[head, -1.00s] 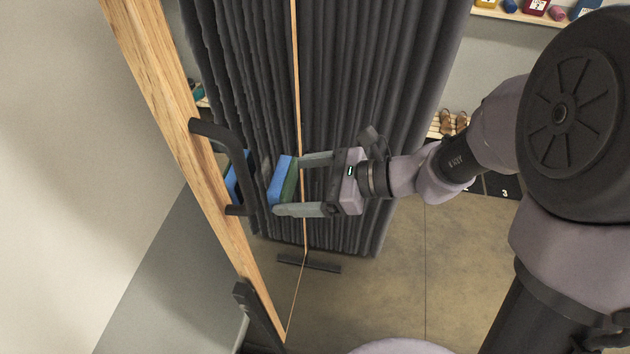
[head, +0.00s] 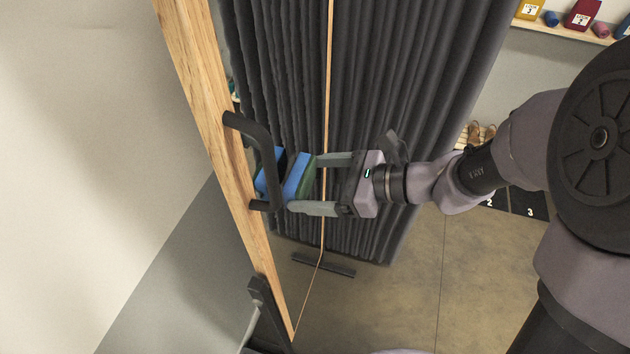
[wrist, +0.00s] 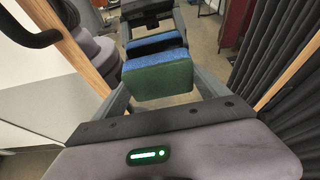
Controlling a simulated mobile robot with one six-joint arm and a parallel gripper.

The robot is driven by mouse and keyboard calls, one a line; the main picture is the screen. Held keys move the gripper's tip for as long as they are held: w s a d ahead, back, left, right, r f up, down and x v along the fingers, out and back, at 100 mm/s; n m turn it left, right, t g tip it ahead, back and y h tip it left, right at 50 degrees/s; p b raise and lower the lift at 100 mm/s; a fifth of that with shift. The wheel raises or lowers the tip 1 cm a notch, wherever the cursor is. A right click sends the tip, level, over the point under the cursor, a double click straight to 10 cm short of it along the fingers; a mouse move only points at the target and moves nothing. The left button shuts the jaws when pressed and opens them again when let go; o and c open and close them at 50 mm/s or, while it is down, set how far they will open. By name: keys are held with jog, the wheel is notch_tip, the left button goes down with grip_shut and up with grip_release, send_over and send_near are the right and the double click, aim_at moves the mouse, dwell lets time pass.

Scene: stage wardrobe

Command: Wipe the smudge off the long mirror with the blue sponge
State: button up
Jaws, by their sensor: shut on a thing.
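The long mirror (head: 213,120) is seen steeply from the side in the head view, with a thick wooden frame on the near side. Its glass reflects dark curtain folds and the sponge. My gripper (head: 307,184) is shut on the blue sponge (head: 297,178), blue side toward the glass, green side toward my gripper. A narrow gap shows between the sponge and its reflection, so it appears just short of the glass. In the wrist view the sponge's green face (wrist: 158,82) fills the space between the fingers, with its reflection behind. I cannot make out the smudge.
A black handle (head: 262,150) juts from the near frame, close beside the sponge. A black foot (head: 268,312) supports the mirror. A dark curtain (head: 440,90) hangs behind. A shelf (head: 560,28) with small boxes is at top right. Floor (head: 440,270) is bare below my arm.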

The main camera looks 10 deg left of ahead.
aim_at(315, 165)
jog(key=shift+a, duration=0.7)
jog(key=shift+w, duration=0.15)
jog(key=shift+w+d, duration=0.2)
jog(key=shift+w, duration=1.75)
jog(key=shift+a, duration=0.1)
jog(key=shift+s+a+b, duration=0.1)
jog(key=shift+s+b, duration=0.3)
jog(key=shift+s, duration=1.7)
jog(key=shift+s+d, duration=0.2)
jog(key=shift+d, duration=2.8)
